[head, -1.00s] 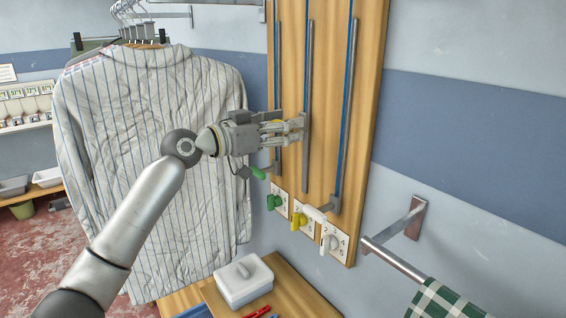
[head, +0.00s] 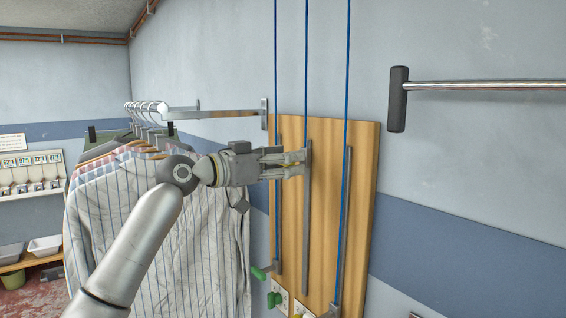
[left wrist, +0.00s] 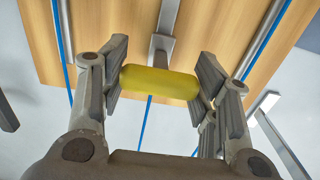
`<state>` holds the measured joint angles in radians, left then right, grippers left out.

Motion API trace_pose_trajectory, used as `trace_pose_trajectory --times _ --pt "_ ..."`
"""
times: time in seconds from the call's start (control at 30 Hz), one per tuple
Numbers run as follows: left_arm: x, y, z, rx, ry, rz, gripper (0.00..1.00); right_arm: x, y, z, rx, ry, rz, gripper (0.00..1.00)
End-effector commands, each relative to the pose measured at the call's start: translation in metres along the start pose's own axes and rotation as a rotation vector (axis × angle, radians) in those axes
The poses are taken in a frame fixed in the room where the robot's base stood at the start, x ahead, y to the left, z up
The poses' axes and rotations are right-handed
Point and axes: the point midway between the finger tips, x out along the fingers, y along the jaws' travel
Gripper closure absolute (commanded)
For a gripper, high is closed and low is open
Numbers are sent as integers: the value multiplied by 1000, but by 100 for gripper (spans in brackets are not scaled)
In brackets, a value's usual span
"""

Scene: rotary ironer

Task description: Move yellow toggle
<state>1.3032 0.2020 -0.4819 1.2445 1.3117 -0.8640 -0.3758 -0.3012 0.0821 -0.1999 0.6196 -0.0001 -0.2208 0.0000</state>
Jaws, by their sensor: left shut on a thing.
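The yellow toggle (left wrist: 160,82) is a rounded yellow bar. In the left wrist view it lies between the two fingers of my left gripper, which are shut on it. A metal bracket (left wrist: 160,45) joins it to the board behind. In the head view my left gripper (head: 292,162) is at the upper end of the middle metal rail (head: 306,225), and its fingers mostly hide the toggle there. My right gripper is not in view.
The wooden board (head: 362,180) carries parallel rails and blue cords. A green toggle (head: 259,273) sits at the left rail's lower end, above a green knob (head: 274,299). Striped shirts (head: 120,220) hang close on the left. A bar (head: 470,85) is mounted at upper right.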

Motion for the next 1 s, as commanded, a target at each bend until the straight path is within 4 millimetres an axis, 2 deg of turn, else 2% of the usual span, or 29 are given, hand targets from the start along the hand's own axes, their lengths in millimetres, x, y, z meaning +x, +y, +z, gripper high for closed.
trace_pose_trajectory --times 0.03,0.17,0.2,0.37,0.77,0.87,1.0 --pt "-2 -1 -8 2 16 -4 87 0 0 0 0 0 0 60" --pt "-2 -1 -10 2 19 -5 87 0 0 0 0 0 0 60" --pt "-2 -1 -10 2 19 -5 43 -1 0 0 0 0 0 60" --pt "-2 -1 -8 1 15 -4 22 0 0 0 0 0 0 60" --pt "-4 -1 -4 1 9 -3 21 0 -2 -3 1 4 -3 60" --pt "-13 -2 -4 2 9 -4 21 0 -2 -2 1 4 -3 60" --pt "-36 -2 -3 3 9 -6 21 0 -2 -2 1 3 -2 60"
